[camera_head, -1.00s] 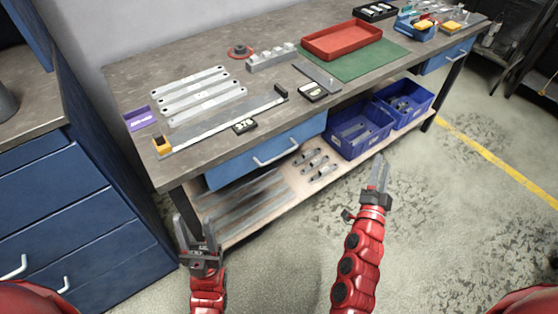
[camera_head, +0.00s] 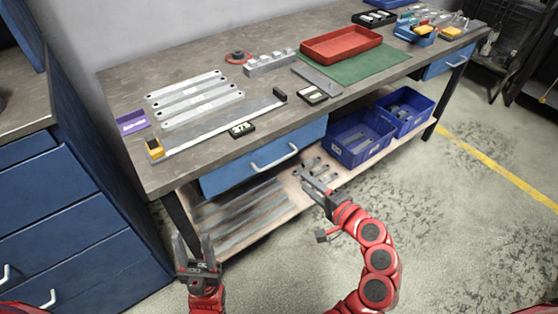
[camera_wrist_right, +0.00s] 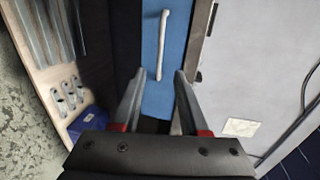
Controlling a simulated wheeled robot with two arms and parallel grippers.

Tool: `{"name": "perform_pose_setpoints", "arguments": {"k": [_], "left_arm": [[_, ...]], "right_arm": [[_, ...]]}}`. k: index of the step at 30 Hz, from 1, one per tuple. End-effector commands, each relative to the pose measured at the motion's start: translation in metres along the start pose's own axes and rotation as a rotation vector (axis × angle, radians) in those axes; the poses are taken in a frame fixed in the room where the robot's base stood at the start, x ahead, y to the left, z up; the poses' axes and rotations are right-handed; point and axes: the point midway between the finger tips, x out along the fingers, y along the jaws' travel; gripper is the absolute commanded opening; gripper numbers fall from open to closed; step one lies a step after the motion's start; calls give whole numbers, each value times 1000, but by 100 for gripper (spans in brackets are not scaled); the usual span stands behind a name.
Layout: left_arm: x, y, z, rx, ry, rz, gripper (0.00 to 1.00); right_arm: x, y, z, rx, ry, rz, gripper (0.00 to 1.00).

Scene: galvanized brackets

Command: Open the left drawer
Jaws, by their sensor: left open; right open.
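The left drawer (camera_head: 235,168) is a blue front under the workbench top, shut, with a pale bar handle (camera_head: 274,158). In the right wrist view the drawer front (camera_wrist_right: 158,92) and its handle (camera_wrist_right: 161,45) stand upright in the picture, beyond my fingers. My right gripper (camera_head: 314,189) is open and empty, below and to the right of the handle and apart from it. Its fingers show in the right wrist view (camera_wrist_right: 157,80). My left gripper (camera_head: 193,244) is open and empty, pointing up, in front of the bench's left end.
The workbench top (camera_head: 210,140) carries metal bars and small trays. A lower shelf (camera_head: 290,198) holds metal strips, small brackets and blue bins (camera_head: 360,150). A blue cabinet (camera_head: 60,210) stands at the left. The floor (camera_head: 460,220) at the right is clear.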

Motion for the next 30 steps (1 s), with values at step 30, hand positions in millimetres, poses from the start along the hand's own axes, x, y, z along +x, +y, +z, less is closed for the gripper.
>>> {"name": "perform_pose_setpoints", "arguments": {"k": [30], "left_arm": [[9,0,-2,0,0,0,50]], "right_arm": [[141,0,-1,-2,3,0,44]]}}
